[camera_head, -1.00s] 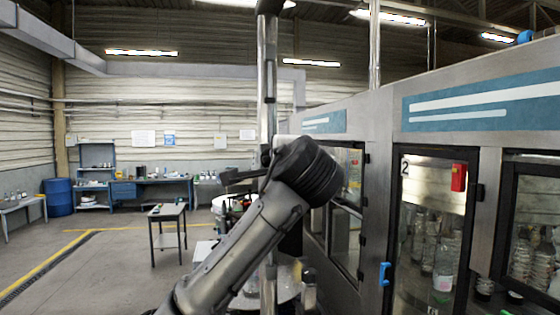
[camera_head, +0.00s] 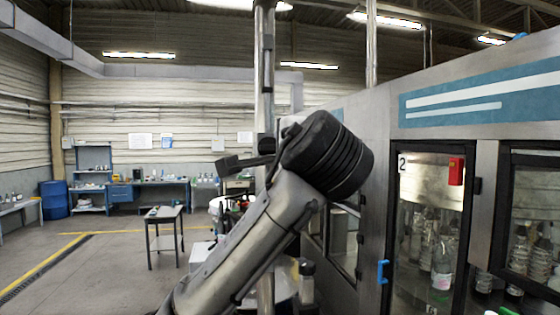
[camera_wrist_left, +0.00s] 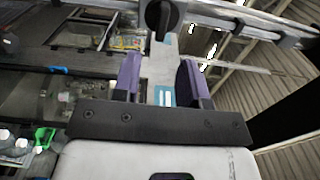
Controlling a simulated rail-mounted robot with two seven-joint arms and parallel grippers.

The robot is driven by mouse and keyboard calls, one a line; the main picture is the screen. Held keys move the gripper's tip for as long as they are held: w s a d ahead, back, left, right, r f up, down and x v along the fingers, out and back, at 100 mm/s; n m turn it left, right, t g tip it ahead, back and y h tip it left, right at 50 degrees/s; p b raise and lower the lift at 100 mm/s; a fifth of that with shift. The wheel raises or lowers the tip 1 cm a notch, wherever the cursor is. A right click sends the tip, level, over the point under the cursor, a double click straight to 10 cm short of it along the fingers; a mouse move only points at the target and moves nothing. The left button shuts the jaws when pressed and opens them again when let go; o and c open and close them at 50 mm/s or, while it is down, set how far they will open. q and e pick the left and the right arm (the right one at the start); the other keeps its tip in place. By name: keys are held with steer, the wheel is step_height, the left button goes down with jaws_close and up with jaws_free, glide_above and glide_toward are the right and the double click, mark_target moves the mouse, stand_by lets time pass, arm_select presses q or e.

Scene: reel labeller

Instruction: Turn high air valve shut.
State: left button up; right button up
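A round black valve knob (camera_wrist_left: 163,17) with a raised grip bar sits on a metal pipe (camera_wrist_left: 240,12) at the top of the left wrist view. My left gripper (camera_wrist_left: 160,68) has two purple fingers spread apart with nothing between them. The knob is beyond the fingertips, roughly in line with the gap and apart from them. In the head view my left arm rises from the bottom centre, and its dark gripper end (camera_head: 238,163) is beside the upright metal post (camera_head: 265,100). The knob is not clearly visible there. My right gripper is in neither view.
A machine cabinet (camera_head: 385,200) with glass doors stands close on the right; a blue handle (camera_head: 383,271) and a red box (camera_head: 456,171) are on it. A small table (camera_head: 165,212), a workbench (camera_head: 150,183) and a blue drum (camera_head: 54,200) stand far left. The left floor is mostly clear.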

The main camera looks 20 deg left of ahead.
arm_select(q)
steer(key=b+v, duration=0.2)
steer(key=v, duration=0.5)
steer(key=shift+s, duration=0.1)
stand_by(0.4)
